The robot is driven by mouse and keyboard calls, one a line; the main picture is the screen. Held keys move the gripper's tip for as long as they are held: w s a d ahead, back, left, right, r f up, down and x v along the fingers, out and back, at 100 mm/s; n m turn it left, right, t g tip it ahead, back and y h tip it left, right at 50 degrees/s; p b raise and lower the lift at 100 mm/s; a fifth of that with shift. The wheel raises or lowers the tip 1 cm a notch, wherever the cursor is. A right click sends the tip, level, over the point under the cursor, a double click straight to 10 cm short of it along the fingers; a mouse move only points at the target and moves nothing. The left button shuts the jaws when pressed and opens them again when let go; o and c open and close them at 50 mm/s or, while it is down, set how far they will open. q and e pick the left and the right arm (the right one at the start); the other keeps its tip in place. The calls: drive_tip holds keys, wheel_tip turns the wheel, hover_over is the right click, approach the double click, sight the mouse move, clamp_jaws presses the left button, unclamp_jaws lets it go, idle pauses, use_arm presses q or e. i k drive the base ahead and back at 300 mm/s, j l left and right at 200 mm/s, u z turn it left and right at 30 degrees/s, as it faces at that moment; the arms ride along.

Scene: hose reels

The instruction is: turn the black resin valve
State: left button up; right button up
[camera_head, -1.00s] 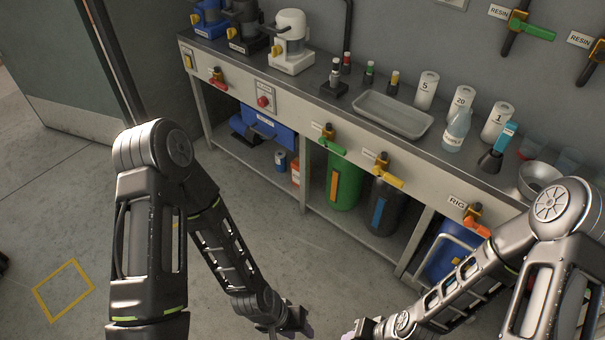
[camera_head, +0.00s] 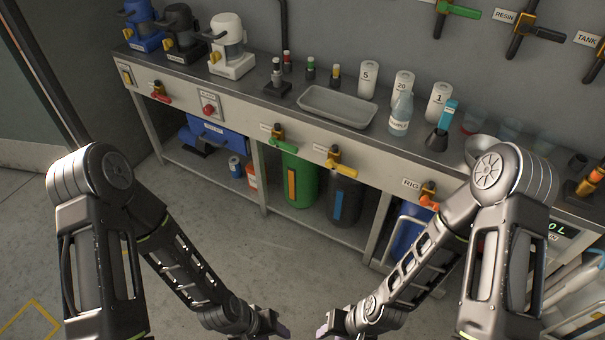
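The black resin valve (camera_head: 543,33) is on the back wall at the upper right. It has a black lever pointing right from a yellow-orange body on a dark vertical pipe, with a RESIN label (camera_head: 505,17) to its left. My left gripper (camera_head: 280,333) and my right gripper (camera_head: 326,333) are low at the bottom edge, apart from each other and far from the valve. Their fingertips are small and partly cut off, so their opening is unclear. No held object shows.
A green-lever valve (camera_head: 458,11) is left of the black one; a TANK valve (camera_head: 598,52) is at the right edge. Floor between is clear.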

sight(524, 28)
drive_tip(key=z, duration=1.25)
drive_tip(key=i+j+z, duration=0.2)
drive_tip(key=k+j, duration=0.1)
